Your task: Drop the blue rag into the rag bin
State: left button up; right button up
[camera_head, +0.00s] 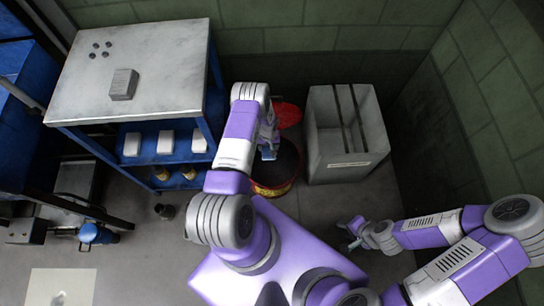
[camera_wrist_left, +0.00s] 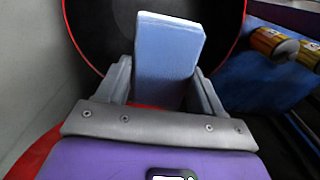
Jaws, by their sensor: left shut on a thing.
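The blue rag (camera_wrist_left: 168,48) is a pale blue folded block between the fingers of my left gripper (camera_wrist_left: 162,85) in the left wrist view. A small bit of the rag (camera_head: 268,153) shows in the head view. My left gripper (camera_head: 268,142) is shut on it and is above the rag bin (camera_head: 274,189), a round red bin with a dark opening. In the left wrist view the bin's red rim (camera_wrist_left: 241,32) curves around the rag, with dark interior behind it. My right gripper (camera_head: 354,230) is apart from these, low at the right; its finger gap is unclear.
A red lid-like disc (camera_head: 288,115) is behind the bin. A grey slotted box (camera_head: 348,160) stands right of it. A blue-framed bench (camera_head: 135,70) with a metal top stands left, with white boxes and yellow-banded cans (camera_head: 162,173) on its shelves. Open floor lies in front.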

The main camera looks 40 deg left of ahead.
pick_arm(q)
jog(key=shift+f, duration=0.6)
jog(key=o, duration=1.1)
notch_tip(320, 180, up, 7)
jog(key=p, duration=0.2)
jog(key=shift+p, duration=0.35)
jog(key=shift+r, duration=0.35)
jog(key=shift+d, duration=0.1)
